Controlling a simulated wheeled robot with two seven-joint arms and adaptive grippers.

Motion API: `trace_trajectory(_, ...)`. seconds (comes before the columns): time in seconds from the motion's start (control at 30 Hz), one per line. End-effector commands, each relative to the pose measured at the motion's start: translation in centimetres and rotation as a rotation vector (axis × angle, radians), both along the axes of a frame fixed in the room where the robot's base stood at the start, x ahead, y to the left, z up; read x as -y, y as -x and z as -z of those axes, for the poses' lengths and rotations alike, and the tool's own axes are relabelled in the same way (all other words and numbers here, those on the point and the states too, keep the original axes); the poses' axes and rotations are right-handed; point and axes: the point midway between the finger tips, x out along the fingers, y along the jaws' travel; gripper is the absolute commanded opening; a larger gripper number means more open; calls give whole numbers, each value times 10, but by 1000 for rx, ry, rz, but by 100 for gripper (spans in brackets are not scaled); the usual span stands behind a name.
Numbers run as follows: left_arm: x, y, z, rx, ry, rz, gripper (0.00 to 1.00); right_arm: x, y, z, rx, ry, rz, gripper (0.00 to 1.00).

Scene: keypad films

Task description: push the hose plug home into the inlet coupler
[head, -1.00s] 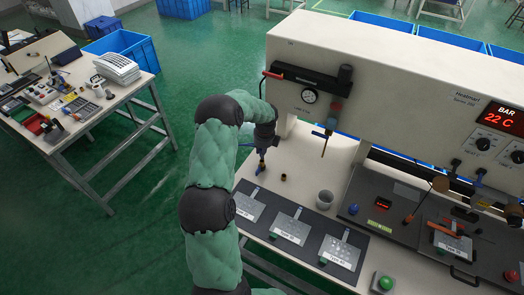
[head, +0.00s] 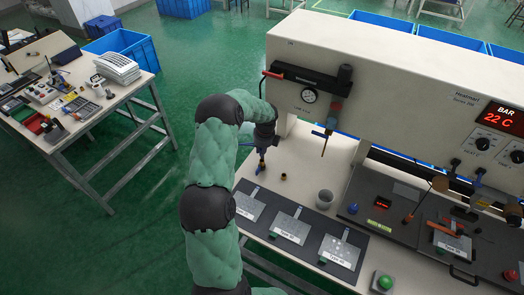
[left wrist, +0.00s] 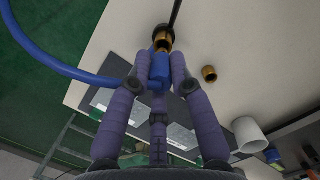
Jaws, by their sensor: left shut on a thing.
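My left gripper (head: 261,151) points down over the left end of the white bench. In the left wrist view its purple fingers (left wrist: 158,88) are shut on the blue hose plug (left wrist: 159,68). A blue hose (left wrist: 62,70) runs from the plug off to the left. A brass fitting (left wrist: 164,36) shows right at the plug's far end; I cannot tell whether it is the plug's nose or the inlet coupler, nor how deep anything sits. A separate short brass socket (head: 283,178) stands on the bench to the right, apart from the plug; it also shows in the left wrist view (left wrist: 209,74). My right gripper is out of view.
A grey cup (head: 325,199) stands right of the brass socket. Dark mats with plates (head: 291,226) lie along the front edge. A side table (head: 75,90) stands left.

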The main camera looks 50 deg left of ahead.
Motion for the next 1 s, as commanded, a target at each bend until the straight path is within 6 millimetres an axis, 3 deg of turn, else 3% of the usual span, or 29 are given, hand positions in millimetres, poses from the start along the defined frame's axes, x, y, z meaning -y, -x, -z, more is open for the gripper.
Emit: trace_trajectory(1.0, 0, 0, 6, 1, 5, -1, 0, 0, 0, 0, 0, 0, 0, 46)
